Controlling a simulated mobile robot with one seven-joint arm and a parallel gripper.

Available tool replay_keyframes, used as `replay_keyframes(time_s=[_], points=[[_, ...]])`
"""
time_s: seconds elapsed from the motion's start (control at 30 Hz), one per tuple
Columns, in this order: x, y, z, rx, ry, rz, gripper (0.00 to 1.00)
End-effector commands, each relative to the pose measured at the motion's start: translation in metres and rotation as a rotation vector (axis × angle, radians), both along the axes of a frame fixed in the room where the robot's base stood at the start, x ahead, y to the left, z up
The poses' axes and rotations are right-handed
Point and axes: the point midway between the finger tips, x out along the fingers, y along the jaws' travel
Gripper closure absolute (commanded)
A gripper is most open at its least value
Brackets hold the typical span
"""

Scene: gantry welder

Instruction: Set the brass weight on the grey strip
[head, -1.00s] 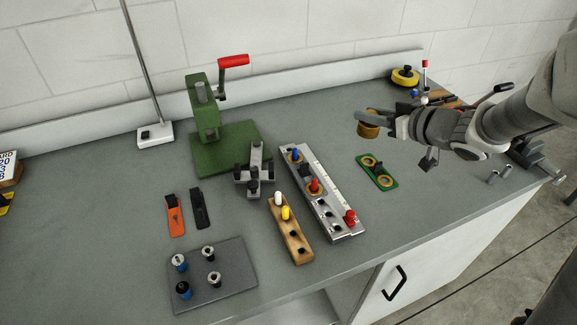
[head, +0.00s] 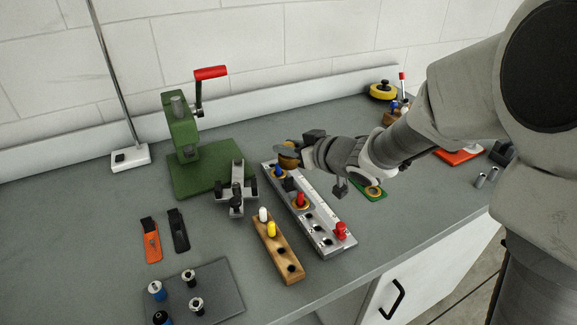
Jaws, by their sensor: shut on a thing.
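My gripper (head: 286,153) is shut on the brass weight (head: 289,161), a short golden disc partly hidden by the fingers. It holds the weight over the far end of the grey strip (head: 327,240), close to the blue peg; the gap beneath it cannot be judged. The strip is a long metal bar with a scale along one edge and holes. It bears a blue peg (head: 280,171), a red peg (head: 300,199) with a brass ring around its foot, and another red peg (head: 341,231) at the near end. A dark block (head: 290,184) sits between the blue and middle red pegs.
A wooden block (head: 283,258) with white and yellow pegs lies left of the strip. A grey clamp-like part (head: 237,190) and a green press (head: 183,130) stand further left. A green plate (head: 376,194) with brass rings is partly hidden beneath my arm.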

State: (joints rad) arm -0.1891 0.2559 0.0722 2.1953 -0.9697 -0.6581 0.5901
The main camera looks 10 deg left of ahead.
Motion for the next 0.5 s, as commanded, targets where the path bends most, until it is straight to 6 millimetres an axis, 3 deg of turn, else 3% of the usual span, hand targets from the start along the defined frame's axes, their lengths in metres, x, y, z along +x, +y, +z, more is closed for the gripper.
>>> replay_keyframes(time_s=[0.3, 0.5], points=[[0.0, 0.001, -0.037, 0.002, -0.001, 0.0, 1.0], [0.001, 0.001, -0.038, 0.003, -0.004, 0.0, 1.0]])
